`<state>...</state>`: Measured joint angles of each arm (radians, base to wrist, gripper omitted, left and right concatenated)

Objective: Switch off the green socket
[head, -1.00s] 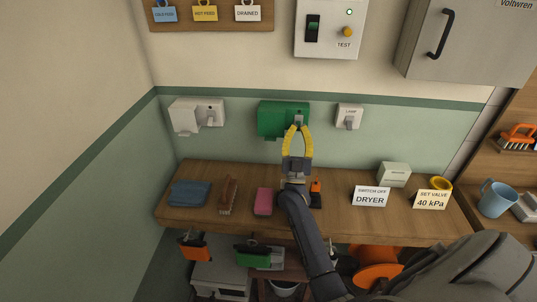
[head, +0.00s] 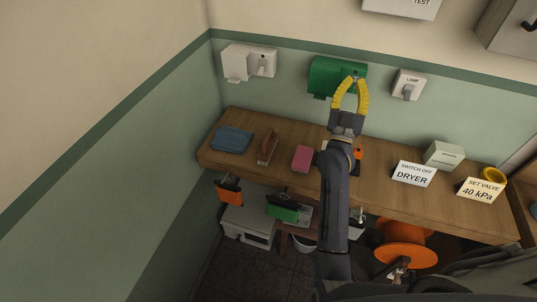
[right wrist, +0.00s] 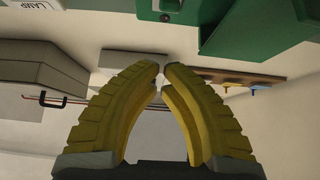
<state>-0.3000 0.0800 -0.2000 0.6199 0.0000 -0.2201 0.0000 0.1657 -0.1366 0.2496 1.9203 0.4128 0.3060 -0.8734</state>
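The green socket (head: 326,74) is a green box on the back wall, between a white socket (head: 250,61) and the lamp switch (head: 408,84). My right gripper (head: 354,80) has yellow curved fingers and is at the right part of the green socket, covering its switch from view. In the right wrist view the green socket (right wrist: 265,25) fills the upper right, and the fingertips (right wrist: 162,72) nearly meet with nothing visible between them. Whether they touch the socket, and how its switch stands, I cannot tell. My left gripper is not in view.
A wooden bench (head: 290,145) below holds a blue cloth (head: 232,140), a brush (head: 268,146), a pink sponge (head: 303,159), a "SWITCH OFF DRYER" card (head: 413,174), a "SET VALVE 40 kPa" card (head: 481,190) and a small box (head: 444,155). An orange reel (head: 405,255) is beneath.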

